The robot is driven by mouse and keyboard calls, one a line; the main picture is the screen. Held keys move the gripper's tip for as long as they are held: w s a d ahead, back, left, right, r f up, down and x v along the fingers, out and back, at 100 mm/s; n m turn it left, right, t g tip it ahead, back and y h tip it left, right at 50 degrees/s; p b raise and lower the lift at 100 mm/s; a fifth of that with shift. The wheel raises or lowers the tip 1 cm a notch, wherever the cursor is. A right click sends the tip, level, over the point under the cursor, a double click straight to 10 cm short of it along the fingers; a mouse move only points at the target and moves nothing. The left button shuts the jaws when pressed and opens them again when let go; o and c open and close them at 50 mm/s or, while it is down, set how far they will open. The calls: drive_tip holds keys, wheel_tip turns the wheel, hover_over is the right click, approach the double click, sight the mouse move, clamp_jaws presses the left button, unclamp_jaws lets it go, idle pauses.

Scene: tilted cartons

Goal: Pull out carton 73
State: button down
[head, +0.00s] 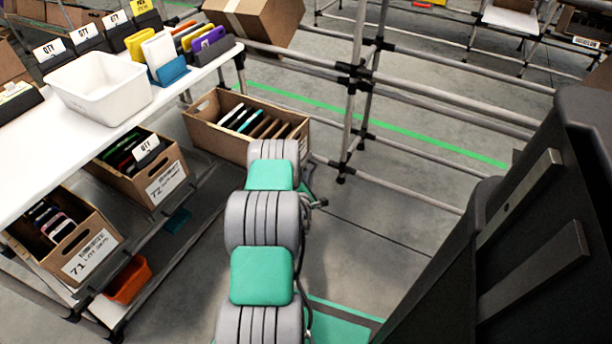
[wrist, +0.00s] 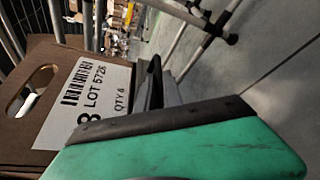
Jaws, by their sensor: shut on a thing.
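A brown open carton (head: 212,136) stands past the right end of the row, clear of the white-topped rack, with several flat items inside. Its label is hidden by my arm in the head view. In the wrist view the carton (wrist: 50,55) shows a hand hole and a white label reading LOT 5726, QTY 6. The one visible digit of its big number could be 3 or 8. My gripper (wrist: 155,85) is shut on this carton at its edge beside the label. The fingertips are partly hidden, and the gripper is hidden in the head view.
Carton 72 (head: 168,184) and carton 71 (head: 92,256) sit tilted on the rack at left. A white bin (head: 100,88) stands on the white top (head: 40,150). Orange (head: 128,279) and teal bins are lower down.

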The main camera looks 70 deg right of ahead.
drive_tip(key=c, duration=1.5)
unclamp_jaws()
drive_tip(key=v, duration=0.7)
drive_tip(key=shift+s+a+r+p, duration=0.1)
drive_tip(key=shift+a+r+p, duration=0.05)
drive_tip(key=shift+a+p, duration=0.25)
